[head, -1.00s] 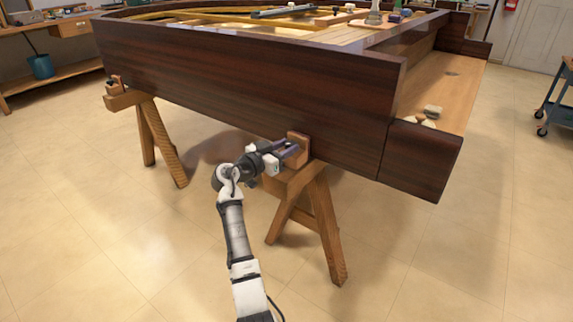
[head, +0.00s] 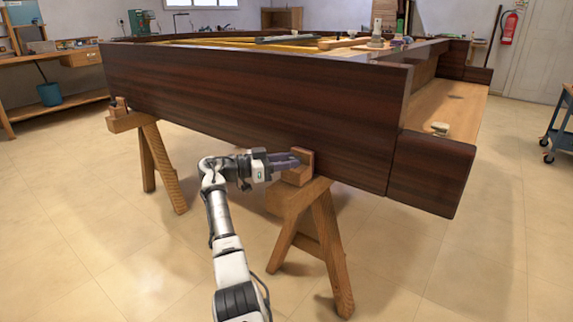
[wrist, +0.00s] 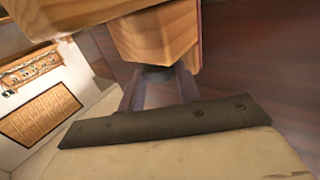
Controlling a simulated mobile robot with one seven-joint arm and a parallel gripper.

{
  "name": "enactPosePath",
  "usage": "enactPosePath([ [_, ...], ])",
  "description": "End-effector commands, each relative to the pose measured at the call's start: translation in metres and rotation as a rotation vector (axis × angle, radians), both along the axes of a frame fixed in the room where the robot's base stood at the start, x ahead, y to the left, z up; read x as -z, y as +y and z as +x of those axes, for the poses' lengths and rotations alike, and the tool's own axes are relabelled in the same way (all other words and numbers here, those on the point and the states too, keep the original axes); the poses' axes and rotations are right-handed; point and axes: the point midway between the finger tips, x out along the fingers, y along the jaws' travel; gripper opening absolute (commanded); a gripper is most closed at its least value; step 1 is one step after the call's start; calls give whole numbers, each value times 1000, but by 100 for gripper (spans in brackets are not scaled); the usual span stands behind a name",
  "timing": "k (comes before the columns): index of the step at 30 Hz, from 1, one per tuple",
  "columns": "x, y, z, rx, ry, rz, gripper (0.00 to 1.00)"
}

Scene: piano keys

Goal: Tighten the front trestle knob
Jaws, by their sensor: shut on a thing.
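The front trestle (head: 312,200) is wooden and stands under the near right part of the dark piano case (head: 250,95). A wooden block (head: 305,168) sits on its top beam against the case; it also shows in the wrist view (wrist: 155,35). My gripper (head: 291,164) reaches this block from the left. In the wrist view its two fingers (wrist: 157,80) are shut on a small dark knob (wrist: 156,72) under the block. Most of the knob is hidden between the fingers, so its turn cannot be told.
A second trestle (head: 152,150) holds up the case's far left. A blue cart (head: 560,125) stands at the right edge. The tiled floor (head: 110,270) is clear around my arm.

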Motion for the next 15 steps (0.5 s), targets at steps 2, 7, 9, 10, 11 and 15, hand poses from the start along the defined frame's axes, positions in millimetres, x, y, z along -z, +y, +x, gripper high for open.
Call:
enactPosePath([
  [2, 1, -1, 0, 6, 0, 1, 11],
  [7, 0, -1, 0, 7, 0, 1, 11],
  [9, 0, -1, 0, 7, 0, 1, 11],
  [10, 0, -1, 0, 7, 0, 1, 11],
  [11, 0, -1, 0, 7, 0, 1, 11],
  [15, 1, -1, 0, 7, 0, 1, 44],
])
